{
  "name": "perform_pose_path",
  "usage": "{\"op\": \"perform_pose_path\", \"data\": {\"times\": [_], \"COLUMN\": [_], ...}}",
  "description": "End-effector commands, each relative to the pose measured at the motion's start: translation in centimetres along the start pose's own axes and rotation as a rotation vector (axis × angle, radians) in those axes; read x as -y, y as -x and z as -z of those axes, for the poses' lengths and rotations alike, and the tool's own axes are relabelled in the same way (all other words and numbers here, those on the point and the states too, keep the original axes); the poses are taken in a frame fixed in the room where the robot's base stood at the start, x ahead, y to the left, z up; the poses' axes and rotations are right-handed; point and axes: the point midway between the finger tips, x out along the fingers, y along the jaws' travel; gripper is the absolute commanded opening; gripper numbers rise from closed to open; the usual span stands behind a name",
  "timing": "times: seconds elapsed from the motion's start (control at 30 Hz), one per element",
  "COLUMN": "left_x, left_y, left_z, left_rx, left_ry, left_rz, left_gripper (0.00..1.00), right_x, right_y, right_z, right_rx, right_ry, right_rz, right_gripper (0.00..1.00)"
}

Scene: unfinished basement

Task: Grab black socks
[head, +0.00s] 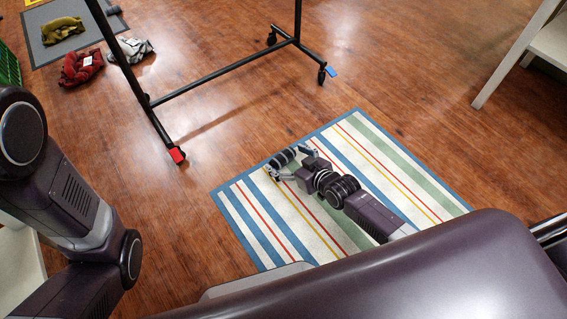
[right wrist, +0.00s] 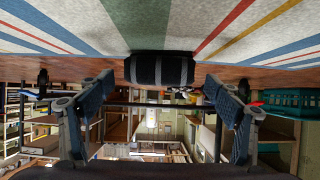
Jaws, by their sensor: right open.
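The black socks (head: 282,158) are a rolled bundle with grey stripes, lying on the striped rug near its far left edge. They also show in the right wrist view (right wrist: 160,69), at the top middle, against the rug. My right gripper (head: 291,164) is low over the rug, its fingers spread and pointing at the socks. In the right wrist view the two blue-padded fingers (right wrist: 165,100) stand apart, one on each side of the socks, with a gap on both sides. My left arm shows at the left of the head view, but its gripper is not visible.
The striped rug (head: 258,228) lies on a wood floor. A black rack frame (head: 225,73) stands beyond it. White shelving (head: 515,55) stands right.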

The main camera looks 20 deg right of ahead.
Motion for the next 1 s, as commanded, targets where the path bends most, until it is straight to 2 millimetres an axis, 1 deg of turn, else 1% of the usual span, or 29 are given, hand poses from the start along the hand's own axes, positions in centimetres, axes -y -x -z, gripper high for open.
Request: {"op": "perform_pose_path", "data": {"times": [0.03, 0.13, 0.47, 0.57, 0.9, 1.0], "left_x": [-0.2, -0.3, -0.3, -0.3, -0.3, -0.3], "left_y": [0.9, 1.4, 1.5, 1.5, 1.5, 1.5], "left_z": [0.3, 0.5, 0.5, 0.5, 0.5, 0.5], "left_rx": [0.0, 0.0, 0.0, 0.0, 0.0, 0.001], "left_ry": [0.0, 0.0, 0.0, 0.0, 0.0, 0.0], "left_rz": [0.0, 0.0, -0.001, -0.001, -0.001, 0.0], "left_gripper": [0.0, 0.0, 0.0, 0.0, 0.0, 0.0], "right_x": [-0.1, 0.0, -0.1, -0.1, -0.1, -0.1], "right_y": [-0.9, -1.6, -1.9, -1.9, -1.9, -1.9], "right_z": [-0.3, -0.2, 0.1, 0.1, 0.0, 0.1], "right_rx": [-0.003, -0.001, 0.0, 0.0, 0.001, 0.0], "right_ry": [0.0, 0.0, 0.0, 0.0, 0.0, 0.0], "right_rz": [-0.001, 0.0, 0.0, 0.0, -0.001, -0.001], "right_gripper": [0.84, 0.84, 0.84, 0.75, 0.39, 0.38]}}
